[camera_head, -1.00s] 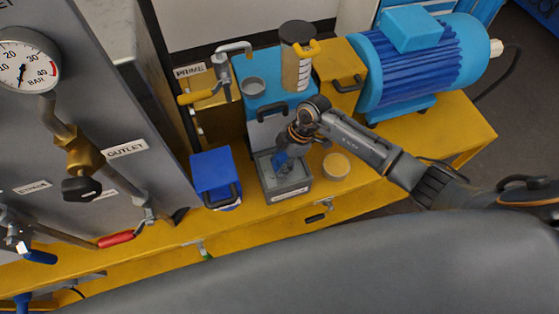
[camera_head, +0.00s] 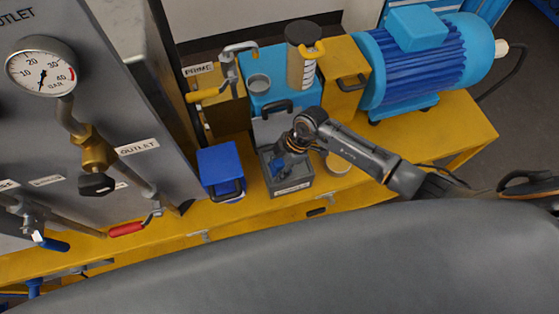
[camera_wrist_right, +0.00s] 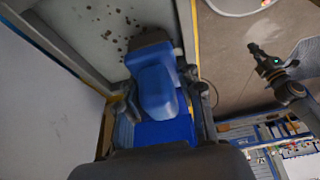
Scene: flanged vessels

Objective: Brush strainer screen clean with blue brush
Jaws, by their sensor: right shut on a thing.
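My right gripper (camera_head: 287,150) reaches down into a grey open tray (camera_head: 291,190) on the yellow bench. It is shut on the blue brush (camera_head: 279,164). In the right wrist view the brush (camera_wrist_right: 158,92) sits between the fingers (camera_wrist_right: 163,100), with a dark head at its far end. Beyond that head lies a light grey surface (camera_wrist_right: 85,38) with several dark specks. I cannot tell whether this surface is the strainer screen or the tray floor, nor whether the brush touches it. The arm hides part of the tray's inside. My left gripper is not in view.
A blue box (camera_head: 220,171) with a dark handle stands left of the tray. A round pale-topped container (camera_head: 338,164) is at its right, partly behind my arm. Behind stand a blue vessel (camera_head: 268,93), a clear cylinder (camera_head: 302,65) and a blue motor (camera_head: 425,65).

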